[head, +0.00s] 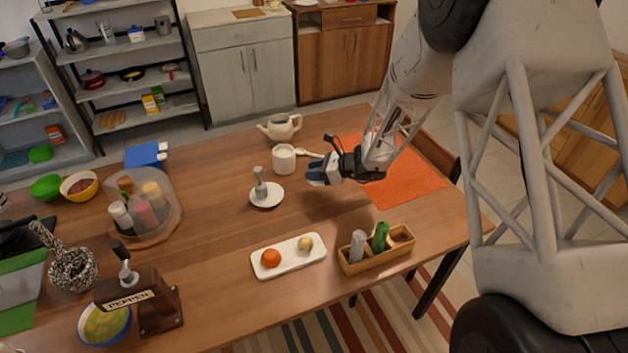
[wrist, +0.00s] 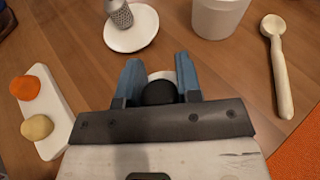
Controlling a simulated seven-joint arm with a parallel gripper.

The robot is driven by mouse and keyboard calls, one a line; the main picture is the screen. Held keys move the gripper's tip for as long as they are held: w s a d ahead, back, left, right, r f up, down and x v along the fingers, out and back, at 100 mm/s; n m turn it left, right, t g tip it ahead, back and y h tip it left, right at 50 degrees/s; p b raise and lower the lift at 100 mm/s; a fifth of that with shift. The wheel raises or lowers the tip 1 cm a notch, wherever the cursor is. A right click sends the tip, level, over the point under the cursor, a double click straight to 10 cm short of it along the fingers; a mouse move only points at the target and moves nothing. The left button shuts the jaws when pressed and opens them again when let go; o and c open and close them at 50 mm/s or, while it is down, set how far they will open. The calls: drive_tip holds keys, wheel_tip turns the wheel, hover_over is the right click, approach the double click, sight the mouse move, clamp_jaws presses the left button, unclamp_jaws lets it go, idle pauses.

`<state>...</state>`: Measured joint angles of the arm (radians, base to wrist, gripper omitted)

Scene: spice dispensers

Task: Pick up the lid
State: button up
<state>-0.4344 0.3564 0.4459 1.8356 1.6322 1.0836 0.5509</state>
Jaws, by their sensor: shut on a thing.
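My gripper (head: 318,176) is above the wooden table, left of the orange placemat and near the white cup. In the wrist view its two blue fingers (wrist: 158,66) are shut on a small pale round thing, the lid (wrist: 161,76). Only the lid's pale rim shows between the fingers; a dark round part covers the rest. In the head view the gripper hides the lid. The cream teapot (head: 280,127) stands at the back of the table with its top open. The white cup (head: 284,159) also shows in the wrist view (wrist: 218,16).
A white saucer (head: 276,201) with a grey shaker (head: 260,187) lies left of my gripper. A pale spoon (wrist: 278,70) lies beside the cup. In front are a white tray (head: 289,262) with an orange and a wooden box (head: 356,268) with shakers. A pepper mill (head: 150,300) stands front left.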

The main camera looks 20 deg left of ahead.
sight(284, 159)
drive_tip(key=shift+r, duration=1.7)
drive_tip(key=w+a+r+n+g, duration=0.2)
drive_tip(key=w+a+r+g, duration=0.1)
drive_tip(key=a, duration=0.4)
drive_tip(key=w+a+r+n+g, duration=0.2)
drive_tip(key=w+a+r+g, duration=0.1)
drive_tip(key=a, duration=0.5)
drive_tip(key=shift+w+a+r+n, duration=0.2)
drive_tip(key=shift+a+r+n, duration=0.1)
drive_tip(key=shift+r+n, duration=0.1)
drive_tip(key=shift+f, duration=0.2)
wheel_tip(284, 159, down, 7)
drive_tip(key=shift+f, duration=0.65)
idle(2.0)
